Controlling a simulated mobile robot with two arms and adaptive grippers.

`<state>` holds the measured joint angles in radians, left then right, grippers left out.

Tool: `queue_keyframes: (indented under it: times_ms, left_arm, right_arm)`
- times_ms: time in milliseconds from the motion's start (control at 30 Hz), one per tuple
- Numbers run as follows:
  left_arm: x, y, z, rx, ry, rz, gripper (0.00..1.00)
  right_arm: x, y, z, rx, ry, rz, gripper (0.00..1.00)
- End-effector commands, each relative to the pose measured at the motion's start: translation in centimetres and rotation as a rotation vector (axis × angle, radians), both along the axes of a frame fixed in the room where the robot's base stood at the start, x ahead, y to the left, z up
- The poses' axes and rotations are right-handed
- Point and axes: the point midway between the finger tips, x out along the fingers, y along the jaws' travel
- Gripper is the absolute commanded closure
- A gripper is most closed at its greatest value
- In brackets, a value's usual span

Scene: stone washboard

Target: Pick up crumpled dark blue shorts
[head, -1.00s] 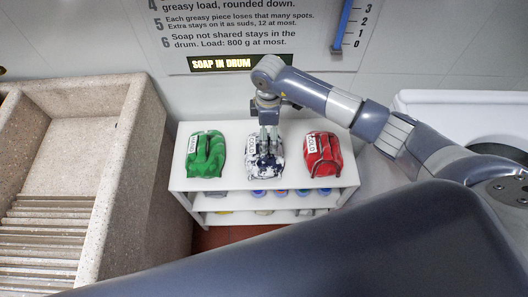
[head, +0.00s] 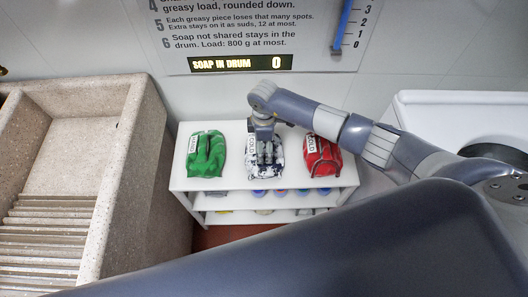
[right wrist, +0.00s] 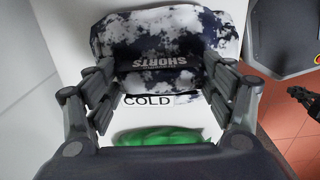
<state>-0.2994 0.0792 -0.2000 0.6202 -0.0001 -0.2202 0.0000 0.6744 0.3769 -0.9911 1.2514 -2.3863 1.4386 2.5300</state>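The crumpled shorts (head: 264,172) are dark blue blotched with white and lie on top of the white shelf, between a green and a red piece. In the right wrist view the shorts (right wrist: 165,45) show the word SHORTS, with a COLD tag (right wrist: 150,100) below. My right gripper (head: 265,158) points down at the shorts and hides part of them. In the right wrist view its fingers (right wrist: 160,88) are spread wide, one on each side, with nothing clamped. A dark shape that looks like my left gripper (right wrist: 304,97) shows at the right edge, too small to read.
The green piece (head: 206,155) is to the left and the red piece (head: 322,158) to the right on the white shelf (head: 230,182). A stone washboard sink (head: 140,160) stands at left, a white machine (head: 450,110) at right. The wall display (head: 235,63) reads SOAP IN DRUM 0.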

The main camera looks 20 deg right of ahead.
Motion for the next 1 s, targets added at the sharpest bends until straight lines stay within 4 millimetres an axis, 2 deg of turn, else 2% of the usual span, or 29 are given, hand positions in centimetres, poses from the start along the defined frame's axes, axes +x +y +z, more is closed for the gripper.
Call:
queue_keyframes:
  times_ms: [33,200,267,633,767,900,1000]
  left_arm:
    - [0.0,0.0,0.0,0.0,0.0,0.0,1.0]
    - [0.0,0.0,0.0,0.0,0.0,0.0,1.0]
    - [0.0,0.0,0.0,0.0,0.0,0.0,1.0]
    - [0.0,0.0,-0.1,0.0,0.001,0.0,1.0]
    - [0.0,0.0,-0.1,0.0,0.001,0.0,1.0]
    - [0.0,0.0,-0.4,0.0,0.001,0.0,1.0]
    - [-0.1,0.1,-0.4,0.0,0.001,0.0,1.0]
  right_arm:
    - [0.0,0.0,0.0,0.0,0.0,0.0,0.47]
    - [0.0,0.0,0.0,0.0,0.0,0.0,0.86]
    - [0.1,0.0,0.1,0.001,-0.001,0.0,0.96]
    - [0.1,0.0,0.6,0.001,-0.001,0.0,0.96]
    - [0.1,0.1,1.7,0.003,-0.003,0.0,0.96]
    - [0.2,0.0,3.8,0.002,-0.006,0.001,0.96]
    - [-1.6,1.1,3.7,0.003,0.001,0.005,0.96]
